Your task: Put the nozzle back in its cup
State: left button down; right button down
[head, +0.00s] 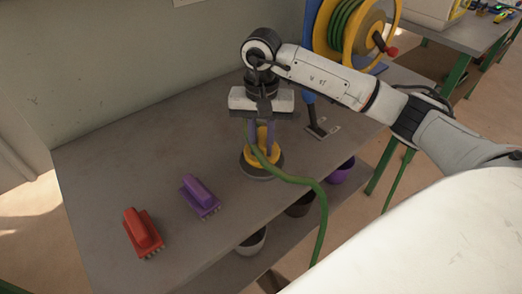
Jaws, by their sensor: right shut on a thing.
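My right gripper (262,138) points down over the table, its purple fingers shut on the yellow nozzle (262,134). A green hose (300,180) runs from the nozzle, across the front of the cup and down over the table's front edge. Directly below the fingers stands the cup (260,170), round, with a yellow upper part and a dark grey base. The nozzle's lower end is at the cup, but I cannot tell how deep it sits, as the hose and fingers cover part of it. My left gripper is not in view.
A red brush (143,232) and a purple brush (200,197) lie on the grey table (130,160) at left. A yellow and blue hose reel (350,30) stands behind my right arm. A blue post with a grey foot (322,130) is right of the cup. Pots sit on the shelf below.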

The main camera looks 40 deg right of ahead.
aim_at(261, 141)
jog(key=shift+f, duration=1.55)
jog(key=c, duration=1.6)
grip_release()
jog(key=shift+o, duration=0.2)
notch_tip(261, 141, up, 12)
jog(key=shift+r+b, duration=0.1)
jog(key=shift+b, duration=0.35)
